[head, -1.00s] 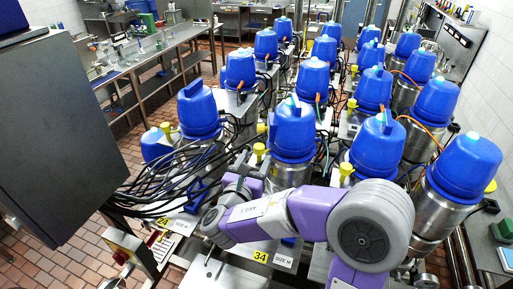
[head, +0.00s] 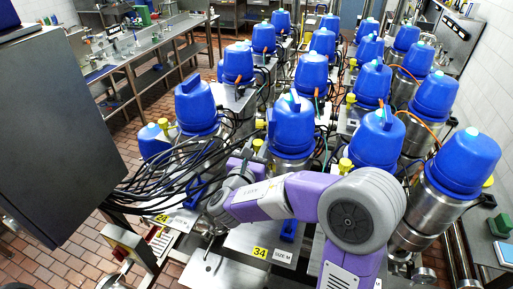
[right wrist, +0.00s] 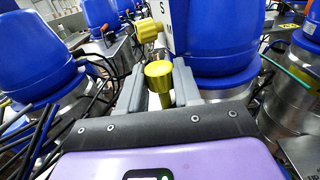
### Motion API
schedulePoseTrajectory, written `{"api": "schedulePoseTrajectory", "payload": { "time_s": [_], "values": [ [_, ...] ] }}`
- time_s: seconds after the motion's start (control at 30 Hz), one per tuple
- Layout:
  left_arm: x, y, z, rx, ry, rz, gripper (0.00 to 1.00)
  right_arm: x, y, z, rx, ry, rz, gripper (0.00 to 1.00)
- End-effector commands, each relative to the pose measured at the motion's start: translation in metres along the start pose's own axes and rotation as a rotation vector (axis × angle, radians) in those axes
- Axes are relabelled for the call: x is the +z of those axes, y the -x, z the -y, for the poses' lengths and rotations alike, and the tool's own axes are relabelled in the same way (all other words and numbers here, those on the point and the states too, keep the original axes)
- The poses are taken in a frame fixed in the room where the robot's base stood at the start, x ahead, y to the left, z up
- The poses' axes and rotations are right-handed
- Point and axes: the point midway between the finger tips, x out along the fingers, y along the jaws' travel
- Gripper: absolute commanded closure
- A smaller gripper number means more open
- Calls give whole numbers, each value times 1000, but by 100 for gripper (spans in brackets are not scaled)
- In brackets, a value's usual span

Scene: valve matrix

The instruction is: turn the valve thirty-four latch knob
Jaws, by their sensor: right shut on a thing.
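The valve thirty-four label (head: 260,253) is a yellow tag on the steel plate at the front, and the blue-capped valve (head: 291,128) stands behind it. A yellow latch knob (head: 258,144) shows at the left of this valve. In the right wrist view the yellow knob (right wrist: 159,74) sits between the two grey fingers of my right gripper (right wrist: 160,88), which are shut on it. The valve's big blue cap (right wrist: 222,40) rises just right of it. In the head view my purple arm partly hides the right gripper (head: 247,162). My left gripper is not in view.
Several blue-capped valves stand in rows behind and to the right (head: 380,138). Black cables (head: 175,180) run on the left, near my right gripper. A second yellow knob (right wrist: 147,30) is just beyond the fingers. A dark grey cabinet (head: 60,120) fills the left side.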

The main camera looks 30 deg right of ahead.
Motion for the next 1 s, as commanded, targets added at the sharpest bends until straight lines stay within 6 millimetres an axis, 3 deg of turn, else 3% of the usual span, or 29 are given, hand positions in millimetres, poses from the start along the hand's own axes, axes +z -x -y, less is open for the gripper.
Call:
{"api": "schedulePoseTrajectory", "payload": {
  "time_s": [0.4, 0.77, 0.8, 0.93, 1.0],
  "values": [
    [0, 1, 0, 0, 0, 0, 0, 1, -1, -5, -236, -1, 1, 97],
    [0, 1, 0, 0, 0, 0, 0, 1, 0, -4, -262, -1, 2, 97],
    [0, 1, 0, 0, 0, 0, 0, 1, 0, -4, -262, -1, 2, 62],
    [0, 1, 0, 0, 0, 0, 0, 1, 0, -4, -262, -1, 2, 42],
    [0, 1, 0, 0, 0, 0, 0, 1, 0, -4, -261, -1, 1, 41]
  ]
}}
